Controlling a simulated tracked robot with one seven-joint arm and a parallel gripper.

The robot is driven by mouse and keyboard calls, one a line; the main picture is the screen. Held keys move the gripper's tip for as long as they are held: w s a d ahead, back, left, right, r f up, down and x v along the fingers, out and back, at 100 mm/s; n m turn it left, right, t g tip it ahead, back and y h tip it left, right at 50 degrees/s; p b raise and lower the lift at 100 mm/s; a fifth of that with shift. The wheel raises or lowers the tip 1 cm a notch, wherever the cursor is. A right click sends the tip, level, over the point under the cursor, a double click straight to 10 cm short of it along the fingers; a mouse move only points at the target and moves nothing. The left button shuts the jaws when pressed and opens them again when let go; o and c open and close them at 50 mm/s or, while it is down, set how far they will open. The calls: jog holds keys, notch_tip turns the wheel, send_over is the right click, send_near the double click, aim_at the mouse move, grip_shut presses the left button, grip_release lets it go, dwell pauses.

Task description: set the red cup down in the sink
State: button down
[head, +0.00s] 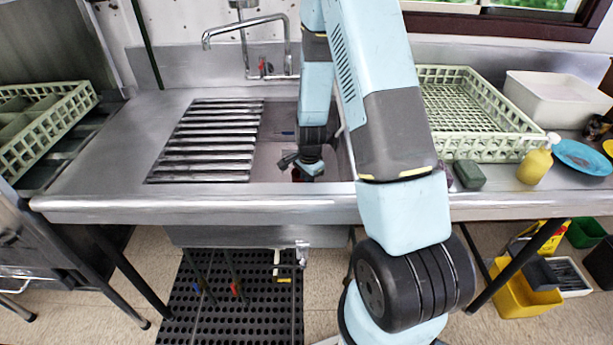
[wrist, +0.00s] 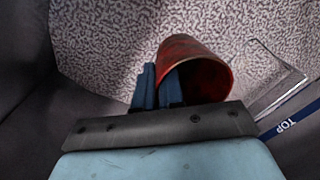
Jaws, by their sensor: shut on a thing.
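The red cup (wrist: 179,47) is in my gripper (wrist: 160,82) in the wrist view. The blue fingers pinch the cup's wall, one inside the mouth and one outside. The cup is tilted, its open mouth towards the camera. In the head view my gripper (head: 303,172) is down inside the basin of the sink (head: 270,160), right of the slatted rack. Only a sliver of red shows beneath it there. A speckled surface lies behind the cup in the wrist view; whether the cup touches it, I cannot tell.
A clear flat-edged item (wrist: 272,82) and a blue strip marked TOP (wrist: 290,120) lie right of the cup. The slatted rack (head: 210,140) covers the sink's left. A faucet (head: 250,35) stands behind. A green dish rack (head: 470,110) and soap bottle (head: 536,163) stand right.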

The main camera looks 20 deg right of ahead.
jog(key=shift+f, duration=4.5)
jog(key=c, duration=1.2)
grip_release()
jog(key=shift+o, duration=0.2)
jog(key=shift+r, duration=0.1)
